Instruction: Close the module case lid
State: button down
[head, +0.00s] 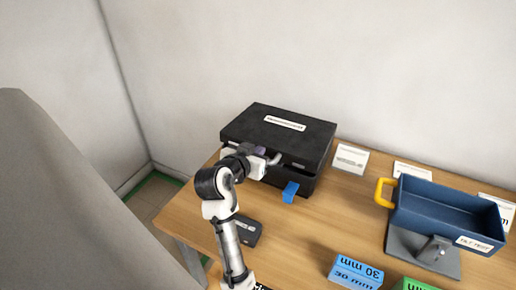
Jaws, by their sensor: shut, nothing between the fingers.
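The black module case (308,184) stands at the back of the wooden table against the wall. Its black lid (255,125), with a white label on top, lies over the body. A dark gap shows at the front between lid and body, so the lid looks slightly raised, though my arm hides part of this edge. A blue tab (290,192) sticks out at the case's front. My gripper (276,159) is shut and empty at the front face of the lid, close to its edge. I cannot tell whether it touches the lid.
A blue tray (425,214) with a yellow handle stands on a grey base at the right. Blue (355,272) and green (412,285) blocks lie at the front. A small dark box (246,231) lies beside my arm. White cards (350,158) stand along the back. The table's middle is clear.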

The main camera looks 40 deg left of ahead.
jog(key=f+b, duration=0.2)
jog(key=b, duration=0.1)
jog(key=f+t+b, duration=0.1)
jog(key=b, duration=0.1)
jog(key=shift+s+d+f, duration=0.1)
jog(key=shift+s+f, duration=0.25)
dwell(0.3)
jog(key=r+p, duration=0.1)
jog(key=w+r, duration=0.1)
jog(key=r, duration=0.1)
jog(key=w+r+p, duration=0.1)
jog(key=shift+w+a+r+p, duration=0.2)
jog(key=shift+p, duration=0.15)
jog(key=b+v, duration=0.3)
jog(key=v, duration=0.7)
jog(key=shift+f, duration=0.25)
jog(key=shift+s, duration=0.1)
